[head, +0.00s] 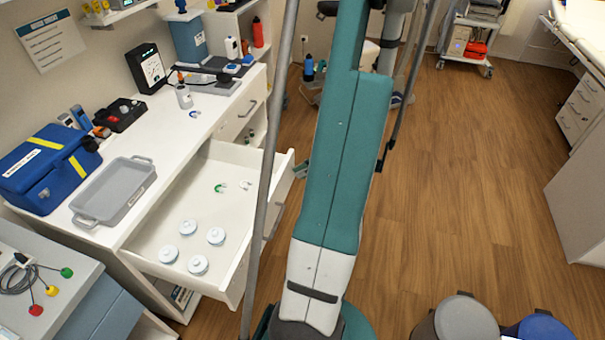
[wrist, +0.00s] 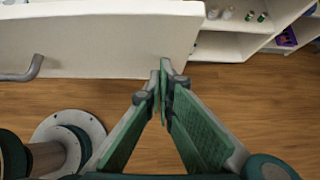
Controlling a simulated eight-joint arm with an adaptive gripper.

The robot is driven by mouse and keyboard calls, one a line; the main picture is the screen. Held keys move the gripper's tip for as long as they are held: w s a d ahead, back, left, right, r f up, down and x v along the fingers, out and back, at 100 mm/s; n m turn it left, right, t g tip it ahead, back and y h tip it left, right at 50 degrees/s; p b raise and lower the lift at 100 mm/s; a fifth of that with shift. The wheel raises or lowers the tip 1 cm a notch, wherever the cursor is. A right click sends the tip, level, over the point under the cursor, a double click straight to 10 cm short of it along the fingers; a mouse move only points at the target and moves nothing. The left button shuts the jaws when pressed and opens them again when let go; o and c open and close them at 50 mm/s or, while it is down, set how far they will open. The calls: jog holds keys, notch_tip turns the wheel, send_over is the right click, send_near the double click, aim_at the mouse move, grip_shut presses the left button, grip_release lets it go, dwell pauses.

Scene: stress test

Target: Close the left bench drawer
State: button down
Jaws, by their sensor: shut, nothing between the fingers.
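The left bench drawer (head: 185,215) is pulled out from the white bench in the head view. It holds several round white containers (head: 188,227) and a small green item (head: 220,188). In the wrist view its white front panel (wrist: 110,42) spans the upper left, with a grey handle (wrist: 30,72) at the left. My gripper (wrist: 166,68) is shut and empty, its fingertips at the panel's right end. I cannot tell whether they touch it. In the head view, only a small part of my gripper (head: 300,169) shows beside the drawer front's far end; my arm hides the rest.
A grey tray (head: 118,190) and a blue toolbox (head: 45,165) stand on the bench top. White shelves (wrist: 225,45) with small items lie at the wrist view's upper right. Bins (head: 465,318) stand at the head view's bottom right. The wooden floor (head: 460,170) at right is mostly clear.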

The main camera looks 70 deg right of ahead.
jog(key=b, duration=0.2)
send_over(231, 167)
jog(key=w, duration=0.3)
jog(key=shift+s+a, duration=0.15)
jog(key=shift+w+r, duration=0.1)
jog(key=shift+w, duration=0.85)
jog(key=shift+s, duration=0.55)
jog(key=s, duration=0.3)
jog(key=shift+s, duration=0.2)
jog(key=p+v, duration=0.3)
jog(key=v, duration=0.7)
jog(key=shift+s, duration=0.15)
